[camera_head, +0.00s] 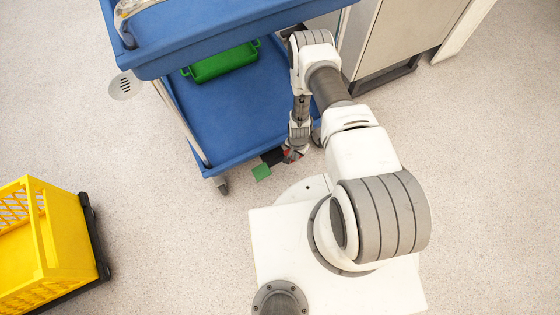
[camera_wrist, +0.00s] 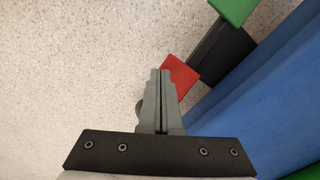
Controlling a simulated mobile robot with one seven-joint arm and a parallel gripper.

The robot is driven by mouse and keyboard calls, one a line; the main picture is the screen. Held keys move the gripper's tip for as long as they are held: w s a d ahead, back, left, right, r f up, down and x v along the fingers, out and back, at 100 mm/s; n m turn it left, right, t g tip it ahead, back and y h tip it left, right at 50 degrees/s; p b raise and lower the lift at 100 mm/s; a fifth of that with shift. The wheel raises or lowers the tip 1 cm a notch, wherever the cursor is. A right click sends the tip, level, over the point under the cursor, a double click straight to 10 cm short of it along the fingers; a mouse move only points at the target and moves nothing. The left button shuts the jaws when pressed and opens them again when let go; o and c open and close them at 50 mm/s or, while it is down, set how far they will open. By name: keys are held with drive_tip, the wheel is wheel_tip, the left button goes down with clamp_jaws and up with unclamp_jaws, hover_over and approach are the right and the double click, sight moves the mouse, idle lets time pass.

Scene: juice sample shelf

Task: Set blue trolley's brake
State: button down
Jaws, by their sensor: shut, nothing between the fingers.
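The blue trolley (camera_head: 240,110) stands at the upper middle of the head view, and its blue side also shows in the wrist view (camera_wrist: 265,90). At its near lower edge is a brake pedal with a black body (camera_wrist: 224,52), a green end (camera_head: 262,172) and a red end (camera_wrist: 181,74). The green end also shows in the wrist view (camera_wrist: 232,9). My gripper (camera_wrist: 161,72) is shut and empty, its tips at the red end's left side. I cannot tell whether they touch it. In the head view my gripper (camera_head: 291,156) is partly hidden beside the pedal.
A green tray (camera_head: 222,66) sits on the trolley's lower shelf. A trolley caster (camera_head: 222,186) shows left of the pedal. A yellow crate (camera_head: 70,240) on a black dolly stands at lower left. A grey cabinet (camera_head: 405,45) is at upper right. Floor between crate and trolley is clear.

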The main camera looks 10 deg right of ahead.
drive_tip(key=shift+f+b, duration=0.45)
drive_tip(key=shift+f, duration=0.05)
drive_tip(key=shift+r, duration=0.1)
wheel_tip(320, 180, up, 7)
drive_tip(key=p, duration=0.4)
drive_tip(key=shift+p, duration=0.4)
drive_tip(key=shift+s, duration=0.15)
idle(0.6)
